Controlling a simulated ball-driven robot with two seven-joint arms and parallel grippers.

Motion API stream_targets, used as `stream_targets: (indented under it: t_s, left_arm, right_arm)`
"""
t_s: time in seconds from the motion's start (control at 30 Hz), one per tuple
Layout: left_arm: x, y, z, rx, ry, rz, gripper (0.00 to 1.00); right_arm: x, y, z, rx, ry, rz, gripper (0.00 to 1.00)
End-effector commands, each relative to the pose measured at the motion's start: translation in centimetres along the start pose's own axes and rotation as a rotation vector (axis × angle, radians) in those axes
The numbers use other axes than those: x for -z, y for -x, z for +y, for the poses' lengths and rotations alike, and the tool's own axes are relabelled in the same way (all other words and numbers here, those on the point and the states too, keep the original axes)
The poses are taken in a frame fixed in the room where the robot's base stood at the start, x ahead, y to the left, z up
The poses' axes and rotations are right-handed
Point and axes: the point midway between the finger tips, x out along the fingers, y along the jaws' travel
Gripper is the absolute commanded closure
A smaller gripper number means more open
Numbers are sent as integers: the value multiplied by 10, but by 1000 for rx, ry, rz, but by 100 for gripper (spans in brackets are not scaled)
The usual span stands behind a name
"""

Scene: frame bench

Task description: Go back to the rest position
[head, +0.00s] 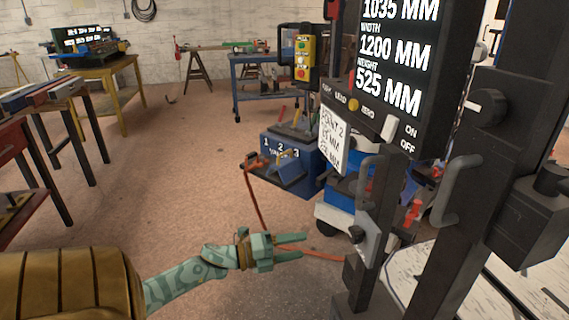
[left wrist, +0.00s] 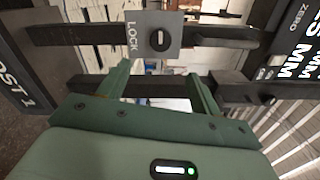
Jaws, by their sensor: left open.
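My left gripper (head: 291,247) is green and reaches in from the lower left in the head view. Its two fingers are apart with nothing between them, and they point right toward the black post of the frame bench (head: 376,205). In the left wrist view the open fingers (left wrist: 163,85) point at a grey plate marked LOCK (left wrist: 152,38) on a dark bar. I cannot tell from the pictures whether a fingertip touches it. My right gripper is not in view.
A black display panel (head: 402,70) with size readings and a dark upright (head: 478,150) stand close on the right. A blue numbered box (head: 290,165) with an orange cable is on the floor beyond. A yellow table (head: 115,70) stands back left. Open floor (head: 180,170) lies to the left.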

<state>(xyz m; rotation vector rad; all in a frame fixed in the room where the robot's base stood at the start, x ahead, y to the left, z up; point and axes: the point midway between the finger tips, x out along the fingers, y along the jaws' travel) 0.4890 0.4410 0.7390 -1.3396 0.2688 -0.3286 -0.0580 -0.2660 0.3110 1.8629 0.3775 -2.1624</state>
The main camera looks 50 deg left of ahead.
Motion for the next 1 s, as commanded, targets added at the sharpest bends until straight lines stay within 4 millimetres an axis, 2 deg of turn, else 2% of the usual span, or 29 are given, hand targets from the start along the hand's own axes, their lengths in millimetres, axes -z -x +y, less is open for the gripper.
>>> stream_targets:
  t_s: [0.1, 0.2, 0.83, 0.93, 0.97, 1.0]
  left_arm:
    - [0, 12, 0, 0, 1, -1, 35]
    - [0, 16, 0, 1, 1, 0, 35]
    - [0, 16, 1, -3, 19, -3, 35]
    - [-19, 21, 18, -60, 114, -99, 35]
    - [-26, 26, 32, -93, 166, -150, 35]
    - [-33, 36, 56, -144, 248, -224, 35]
  right_arm:
    - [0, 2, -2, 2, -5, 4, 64]
    - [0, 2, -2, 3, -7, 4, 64]
    - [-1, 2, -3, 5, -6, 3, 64]
    - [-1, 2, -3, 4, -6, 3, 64]
    - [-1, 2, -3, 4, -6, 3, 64]
    - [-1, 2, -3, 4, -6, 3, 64]
